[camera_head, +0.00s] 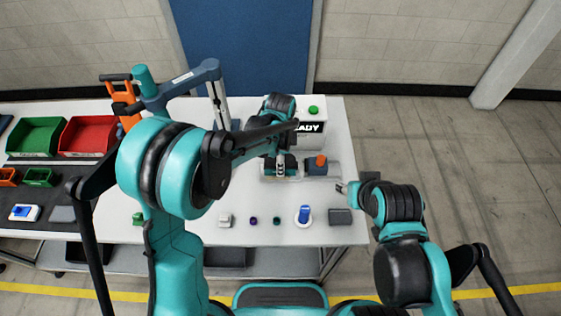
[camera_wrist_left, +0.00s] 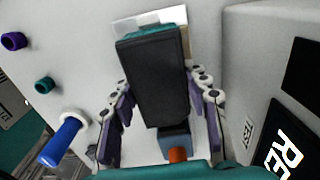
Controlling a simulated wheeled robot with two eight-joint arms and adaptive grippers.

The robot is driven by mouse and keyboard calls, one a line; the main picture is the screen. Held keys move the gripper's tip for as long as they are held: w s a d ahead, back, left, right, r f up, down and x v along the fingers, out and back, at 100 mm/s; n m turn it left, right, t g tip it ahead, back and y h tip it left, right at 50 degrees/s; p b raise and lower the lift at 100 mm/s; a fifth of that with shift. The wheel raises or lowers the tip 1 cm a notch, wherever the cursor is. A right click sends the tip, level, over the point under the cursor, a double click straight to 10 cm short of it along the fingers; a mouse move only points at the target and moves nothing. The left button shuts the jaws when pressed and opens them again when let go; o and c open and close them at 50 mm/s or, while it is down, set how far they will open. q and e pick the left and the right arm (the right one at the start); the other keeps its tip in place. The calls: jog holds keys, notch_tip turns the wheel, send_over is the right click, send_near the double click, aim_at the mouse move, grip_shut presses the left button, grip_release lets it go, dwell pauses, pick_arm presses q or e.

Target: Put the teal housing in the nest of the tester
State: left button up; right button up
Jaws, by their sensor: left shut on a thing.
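The teal housing (camera_wrist_left: 145,33) shows in the left wrist view as a block with a dark face and teal edges. My left gripper (camera_head: 281,170) is shut on it, one finger on each side. It is at the pale nest (camera_head: 266,171) in front of the tester (camera_head: 303,142), a white box with a READY display and a green button. The nest's pale plate also shows behind the housing in the left wrist view (camera_wrist_left: 135,22). Whether the housing is fully seated is hidden. My right gripper (camera_head: 343,187) is empty, right of the table's edge; its opening is too small to judge.
A grey block with an orange knob (camera_head: 320,161) stands just right of the nest. A blue-handled item (camera_head: 304,214), a dark grey block (camera_head: 340,216), small rings and a white part (camera_head: 225,220) lie along the front. Green (camera_head: 36,137) and red bins stand left.

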pick_arm(q)
jog(key=shift+f, duration=0.1)
jog(key=o, duration=1.3)
notch_tip(320, 180, up, 12)
jog(key=s+a+f+n+t+b, duration=0.1)
jog(key=s+a+n+t, duration=0.1)
jog(key=s+a+n, duration=0.3)
jog(key=s+a+f+n+t+b, duration=0.1)
jog(key=s+a+n+t+b, duration=0.1)
jog(key=s+a+n, duration=0.4)
jog(key=s+a+f+n+t+b, duration=0.1)
jog(key=s+a+n+t+b, duration=0.1)
jog(key=s+a+n, duration=0.3)
jog(key=shift+s+a+n+t, duration=0.2)
jog(key=shift+a+n+t, duration=0.1)
jog(key=shift+a+n, duration=0.2)
jog(key=shift+s+a+n+t, duration=0.15)
jog(key=shift+a+n+t, duration=0.15)
jog(key=shift+a+n, duration=0.15)
